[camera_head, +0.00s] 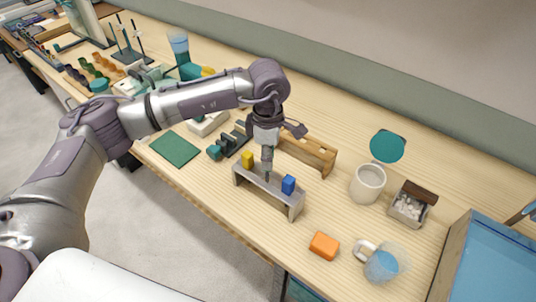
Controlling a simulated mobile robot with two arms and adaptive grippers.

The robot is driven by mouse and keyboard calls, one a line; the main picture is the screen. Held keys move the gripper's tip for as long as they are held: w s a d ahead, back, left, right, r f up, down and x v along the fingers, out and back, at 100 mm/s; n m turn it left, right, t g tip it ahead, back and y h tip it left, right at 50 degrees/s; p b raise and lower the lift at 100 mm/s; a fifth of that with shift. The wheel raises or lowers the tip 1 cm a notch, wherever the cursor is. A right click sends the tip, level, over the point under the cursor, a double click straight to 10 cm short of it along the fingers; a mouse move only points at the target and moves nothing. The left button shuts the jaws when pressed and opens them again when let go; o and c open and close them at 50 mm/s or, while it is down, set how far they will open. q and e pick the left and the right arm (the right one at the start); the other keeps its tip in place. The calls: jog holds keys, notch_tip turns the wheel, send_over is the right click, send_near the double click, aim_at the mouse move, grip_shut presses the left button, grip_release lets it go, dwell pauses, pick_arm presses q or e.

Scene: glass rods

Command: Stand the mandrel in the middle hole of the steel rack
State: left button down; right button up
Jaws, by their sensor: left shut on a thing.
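The steel rack (268,192) is a low grey bench-shaped stand near the front of the wooden table. A yellow block-shaped piece (247,160) stands at its left end and a blue one (288,185) at its right end. My left gripper (267,153) points down over the middle of the rack, shut on the mandrel (267,174). Only a short, thin dark part of the mandrel shows below the fingers, upright between the yellow and blue pieces. Its lower end meets the rack's top in the picture; I cannot tell whether it is in the middle hole. My right gripper is not in view.
A wooden rack (309,155) stands close behind the steel rack. An orange block (324,245), a glass mug (381,262), a white mug (367,184) and a small box (410,206) lie to the right. A green mat (175,149) lies left. The table between steel rack and orange block is clear.

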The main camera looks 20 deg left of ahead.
pick_arm(q)
jog(key=shift+f+b, duration=1.95)
jog(key=shift+f, duration=0.25)
jog(key=c, duration=0.8)
grip_release()
jog(key=shift+c, duration=0.2)
jog(key=shift+r, duration=0.1)
